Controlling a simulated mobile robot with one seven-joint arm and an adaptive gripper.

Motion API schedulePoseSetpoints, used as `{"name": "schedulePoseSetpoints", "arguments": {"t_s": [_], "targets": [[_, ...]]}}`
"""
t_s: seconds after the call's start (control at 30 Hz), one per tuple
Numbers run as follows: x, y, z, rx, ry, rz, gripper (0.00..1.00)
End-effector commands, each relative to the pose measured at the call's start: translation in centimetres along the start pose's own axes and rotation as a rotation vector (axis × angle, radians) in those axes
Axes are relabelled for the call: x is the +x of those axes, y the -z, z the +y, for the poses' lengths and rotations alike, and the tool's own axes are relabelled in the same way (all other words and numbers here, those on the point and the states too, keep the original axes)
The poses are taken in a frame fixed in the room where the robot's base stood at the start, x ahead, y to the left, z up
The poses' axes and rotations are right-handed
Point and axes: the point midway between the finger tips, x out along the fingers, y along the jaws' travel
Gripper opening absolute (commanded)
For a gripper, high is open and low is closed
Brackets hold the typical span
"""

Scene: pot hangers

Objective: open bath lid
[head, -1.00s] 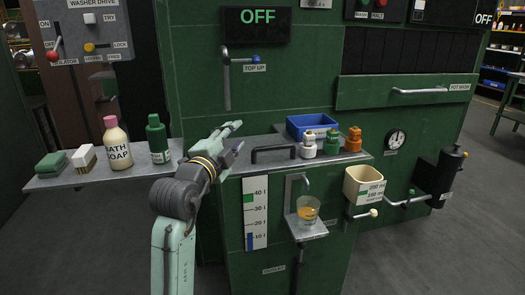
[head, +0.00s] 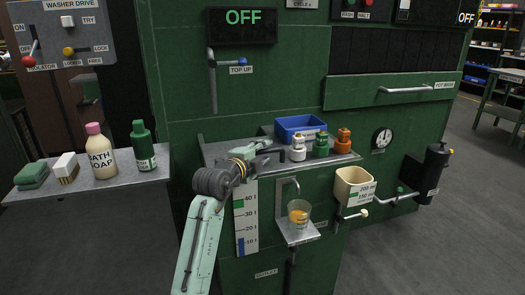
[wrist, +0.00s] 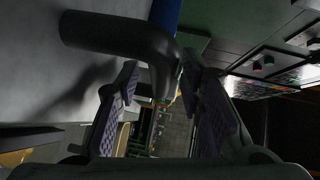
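The bath lid is the flat grey top (head: 215,152) of the green bath, and it lies level. A black bar handle (head: 281,156) stands on it. In the wrist view the handle (wrist: 115,37) crosses from the upper left and bends down. My gripper (head: 267,148) is low over the lid at the handle. In the wrist view its two fingers (wrist: 160,78) are apart, with the bent end of the handle between or just beyond the tips. I cannot tell whether they touch it.
A blue bin (head: 300,127) and small white, green and orange bottles (head: 320,146) stand at the back and right of the lid. A side shelf (head: 125,180) holds bath soap and a green bottle. A cup (head: 299,213) sits under a spout in front.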

Motion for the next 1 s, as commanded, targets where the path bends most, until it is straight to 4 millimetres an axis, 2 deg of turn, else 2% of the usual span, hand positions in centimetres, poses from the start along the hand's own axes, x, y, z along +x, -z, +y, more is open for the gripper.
{"name": "schedulePoseSetpoints", "arguments": {"t_s": [0.3,0.8,1.0], "targets": [[0.3,-0.02,0.0,0.0,0.001,-0.001,0.35],[0.26,-0.02,0.0,0.0,0.001,-0.001,0.01],[0.26,-0.02,0.0,0.0,0.0,-0.001,0.0]]}}
